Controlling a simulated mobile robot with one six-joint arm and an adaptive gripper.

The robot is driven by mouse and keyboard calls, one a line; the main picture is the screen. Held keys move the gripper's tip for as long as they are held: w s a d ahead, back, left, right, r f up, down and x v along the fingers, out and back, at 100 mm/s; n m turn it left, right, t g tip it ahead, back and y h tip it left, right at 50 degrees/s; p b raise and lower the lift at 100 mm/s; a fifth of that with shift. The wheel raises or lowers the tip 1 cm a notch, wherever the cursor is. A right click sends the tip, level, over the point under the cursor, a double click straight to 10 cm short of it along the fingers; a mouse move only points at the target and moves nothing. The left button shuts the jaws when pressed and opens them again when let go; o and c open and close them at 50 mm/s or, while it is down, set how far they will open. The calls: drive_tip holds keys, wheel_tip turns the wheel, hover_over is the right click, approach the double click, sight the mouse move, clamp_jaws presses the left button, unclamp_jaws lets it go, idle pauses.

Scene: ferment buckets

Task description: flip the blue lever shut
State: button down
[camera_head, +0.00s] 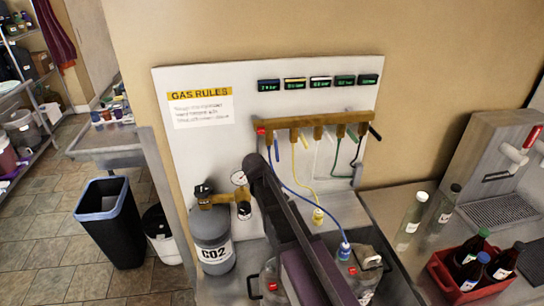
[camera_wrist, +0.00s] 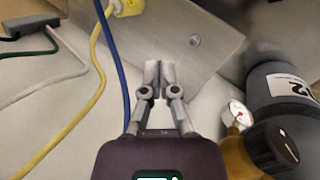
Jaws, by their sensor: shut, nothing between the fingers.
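The blue lever (camera_head: 277,150) hangs down from the left end of the brass manifold (camera_head: 318,121) on the white wall board in the head view. It is small there, and the wrist view does not show it. My arm crosses the head view and ends just below and left of the lever; the fingers cannot be made out there. In the wrist view my gripper (camera_wrist: 158,75) is shut and empty, its tips together in front of the board. The blue hose (camera_wrist: 117,70) runs just left of the fingers, apart from them.
A yellow lever (camera_head: 293,135), a green one (camera_head: 352,135) and a black one (camera_head: 375,133) are along the manifold. A grey CO2 cylinder (camera_head: 213,240) stands below left, with a pressure gauge (camera_wrist: 237,109). A yellow hose (camera_wrist: 97,75) hangs nearby. A red bottle crate (camera_head: 445,276) is at right.

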wheel_tip(320, 180, up, 6)
drive_tip(key=a+n+t+h, duration=0.1)
drive_tip(key=n+t+h, duration=0.1)
drive_tip(key=h, duration=0.2)
drive_tip(key=n+t+h+p, duration=0.2)
drive_tip(key=n+t+h, duration=0.1)
drive_tip(key=n+h, duration=0.1)
approach(276, 147)
drive_tip(key=f, duration=0.2)
drive_tip(key=a+f, duration=0.1)
drive_tip(key=f, duration=0.1)
drive_tip(key=shift+a+f, duration=0.2)
drive_tip(key=shift+f, duration=0.05)
drive_tip(key=shift+w+d+m, duration=0.1)
drive_tip(key=shift+d+m, duration=0.05)
drive_tip(key=shift+m, duration=0.15)
drive_tip(key=b+x, duration=0.2)
drive_tip(key=x, duration=0.7)
drive_tip(key=shift+w+d, duration=0.2)
drive_tip(key=shift+d, duration=0.15)
drive_tip(key=shift+d+r, duration=0.1)
drive_tip(key=shift+d, duration=0.15)
